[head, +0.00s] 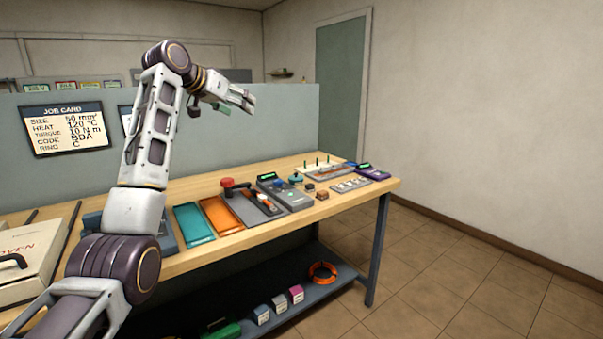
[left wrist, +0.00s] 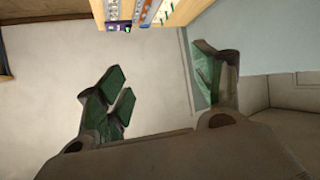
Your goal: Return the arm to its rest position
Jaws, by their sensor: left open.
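My left arm comes in from the left in the head view, bent up high over the workbench. My left gripper (head: 243,98) is raised in front of the grey partition's top edge, well above the bench. In the left wrist view the left gripper (left wrist: 165,95) shows its green-padded fingers spread wide apart with nothing between them. It touches nothing that I can see. My right gripper is in neither view.
The wooden workbench (head: 377,192) holds a teal tray (head: 193,224), an orange tray (head: 220,215), and several devices. A partition (head: 285,128) with a job card (head: 67,128) stands behind. An orange coil (head: 323,271) lies on the lower shelf. Floor at right is clear.

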